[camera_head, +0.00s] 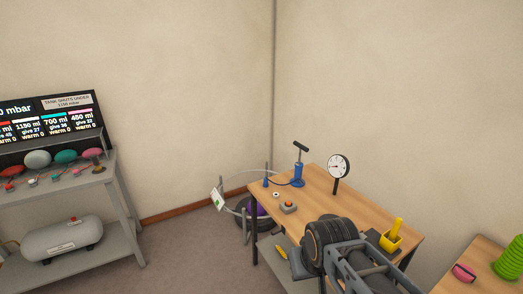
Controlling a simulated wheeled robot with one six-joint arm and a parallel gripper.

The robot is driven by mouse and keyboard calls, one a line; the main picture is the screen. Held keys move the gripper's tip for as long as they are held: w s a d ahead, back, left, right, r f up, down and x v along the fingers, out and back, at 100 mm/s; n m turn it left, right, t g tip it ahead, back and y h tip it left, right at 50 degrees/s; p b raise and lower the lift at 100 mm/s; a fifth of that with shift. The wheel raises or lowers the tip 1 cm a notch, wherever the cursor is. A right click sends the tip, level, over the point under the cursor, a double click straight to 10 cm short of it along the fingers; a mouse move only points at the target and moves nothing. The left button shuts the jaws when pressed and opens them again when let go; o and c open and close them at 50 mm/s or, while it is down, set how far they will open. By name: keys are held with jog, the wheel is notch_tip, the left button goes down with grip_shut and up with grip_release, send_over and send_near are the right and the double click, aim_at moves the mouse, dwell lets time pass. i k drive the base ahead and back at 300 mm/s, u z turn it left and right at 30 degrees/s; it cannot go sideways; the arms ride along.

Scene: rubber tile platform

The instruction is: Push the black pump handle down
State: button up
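The blue pump (298,176) stands upright on the wooden table, towards its far side. Its black T-shaped handle (301,147) is up, with a length of thin rod showing between it and the blue body. A dark ribbed part and grey bars, which look like my arm, cover the front of the table. I cannot make out my gripper's fingers in this view. Nothing of mine is seen touching the handle.
A round white gauge (339,166) stands on a post just right of the pump. A small box with a red button (288,207) lies nearer. A grey shelf (105,177) with a tank (62,241) stands left.

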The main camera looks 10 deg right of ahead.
aim_at(302, 146)
jog(key=u, duration=0.85)
jog(key=i, duration=3.35)
jog(key=z, duration=3.2)
jog(key=i, duration=0.5)
